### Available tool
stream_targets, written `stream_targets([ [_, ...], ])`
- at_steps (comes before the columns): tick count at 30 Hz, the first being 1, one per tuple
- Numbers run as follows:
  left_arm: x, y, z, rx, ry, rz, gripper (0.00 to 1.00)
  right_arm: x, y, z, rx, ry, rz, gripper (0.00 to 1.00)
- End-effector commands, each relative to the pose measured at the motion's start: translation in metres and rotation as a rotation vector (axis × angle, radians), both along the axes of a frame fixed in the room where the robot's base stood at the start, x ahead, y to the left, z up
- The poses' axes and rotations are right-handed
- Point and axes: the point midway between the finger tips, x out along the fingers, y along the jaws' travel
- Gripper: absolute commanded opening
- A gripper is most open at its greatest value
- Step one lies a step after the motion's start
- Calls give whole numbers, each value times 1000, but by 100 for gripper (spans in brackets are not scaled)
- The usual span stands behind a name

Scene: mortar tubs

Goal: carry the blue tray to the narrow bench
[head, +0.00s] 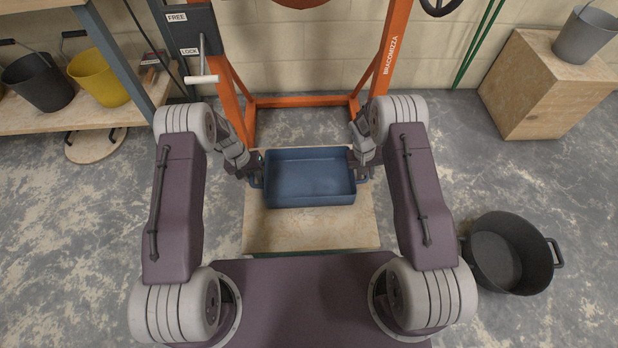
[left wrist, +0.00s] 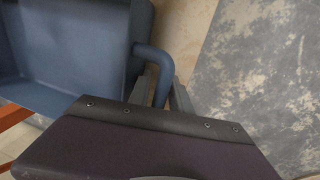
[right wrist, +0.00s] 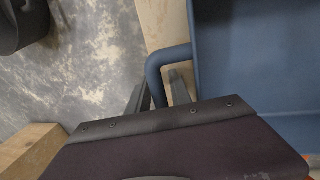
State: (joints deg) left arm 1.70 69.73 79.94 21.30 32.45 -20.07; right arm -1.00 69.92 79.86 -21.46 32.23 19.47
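The blue tray (head: 310,196) is a rectangular, open tub with a loop handle at each end, and it looks empty. It is level over the far part of a small wooden-topped bench (head: 311,229); I cannot tell whether it rests on it. My left gripper (head: 254,172) is shut on the tray's left handle, which shows between the fingers in the left wrist view (left wrist: 163,75). My right gripper (head: 359,170) is shut on the right handle, seen between the fingers in the right wrist view (right wrist: 156,72). I cannot tell which surface is the narrow bench.
An orange frame (head: 300,101) stands behind the tray. A black tub (head: 496,262) is on the floor at right. A wooden box (head: 538,95) with a grey bucket (head: 584,38) stands at far right. A shelf at left holds black (head: 42,86) and yellow (head: 98,80) buckets. Floor at right is partly clear.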

Motion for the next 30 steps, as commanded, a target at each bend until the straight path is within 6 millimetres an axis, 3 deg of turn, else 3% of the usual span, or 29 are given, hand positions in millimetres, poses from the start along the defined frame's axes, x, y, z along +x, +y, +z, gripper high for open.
stream_targets([
  [5,0,0,0,0,0,0,25,0,0,0,0,0,0,25],
  [7,0,0,0,0,0,0,5,0,0,0,0,0,0,6],
  [8,0,0,0,0,0,0,0,0,0,0,0,0,0,0],
  [30,0,0,0,0,1,1,0,0,0,1,0,0,0,0],
])
